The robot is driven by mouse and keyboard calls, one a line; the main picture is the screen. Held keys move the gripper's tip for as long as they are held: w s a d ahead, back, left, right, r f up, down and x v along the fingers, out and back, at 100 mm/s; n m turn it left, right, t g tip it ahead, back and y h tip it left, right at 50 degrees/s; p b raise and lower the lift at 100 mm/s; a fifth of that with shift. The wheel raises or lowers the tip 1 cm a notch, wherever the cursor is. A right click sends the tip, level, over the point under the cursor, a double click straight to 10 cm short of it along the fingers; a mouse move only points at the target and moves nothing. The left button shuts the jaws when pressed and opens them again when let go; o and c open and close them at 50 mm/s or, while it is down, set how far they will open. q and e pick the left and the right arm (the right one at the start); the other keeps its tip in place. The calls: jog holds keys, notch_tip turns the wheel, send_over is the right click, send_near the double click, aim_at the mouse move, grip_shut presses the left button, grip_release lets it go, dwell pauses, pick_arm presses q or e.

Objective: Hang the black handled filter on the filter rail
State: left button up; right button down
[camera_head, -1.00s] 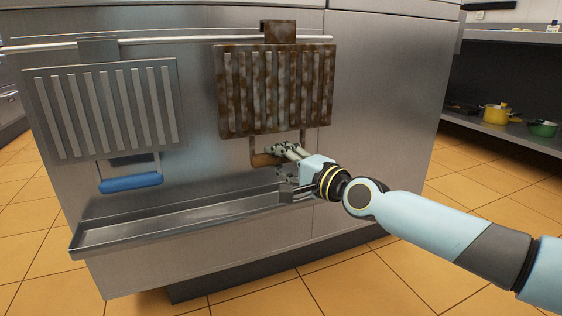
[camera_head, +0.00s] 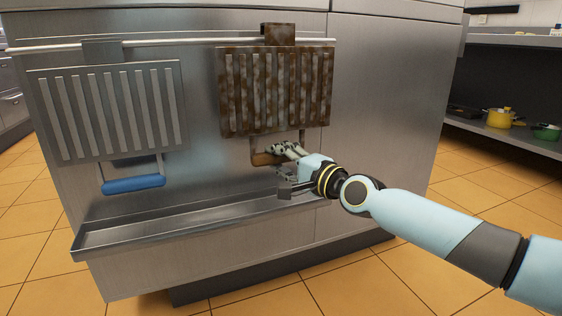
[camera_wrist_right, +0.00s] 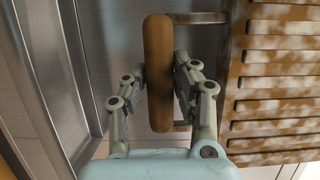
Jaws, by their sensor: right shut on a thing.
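A rusty, brown-stained slatted filter (camera_head: 276,92) with a brown wooden-looking handle is upright at the filter rail (camera_head: 190,43). Its top hook (camera_head: 279,34) stands above the rail line, higher than the other filter's hook; I cannot tell whether it rests on the rail. My right gripper (camera_head: 284,158) is shut on its handle (camera_wrist_right: 157,70), with a finger on each side in the right wrist view. A clean grey filter (camera_head: 115,110) with a blue handle (camera_head: 134,184) hangs on the rail at left. I see no black handle. My left gripper is not in view.
A metal drip trough (camera_head: 180,225) runs along the steel cabinet front below the filters. A shelf at right holds a yellow pot (camera_head: 499,117) and a green pot (camera_head: 546,131). The tiled floor in front is clear.

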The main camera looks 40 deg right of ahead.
jog(key=shift+w+d, duration=0.1)
jog(key=shift+w, duration=0.3)
jog(key=shift+w+d+b, duration=0.2)
jog(key=shift+w+b, duration=0.15)
jog(key=shift+w, duration=0.4)
jog(key=shift+r, duration=0.1)
dwell(0.6)
jog(key=shift+f+b, duration=0.35)
jog(key=shift+f, duration=0.05)
jog(key=shift+f, duration=0.2)
jog(key=shift+f+b, duration=0.4)
jog(key=shift+b, duration=0.05)
jog(key=shift+r, duration=0.1)
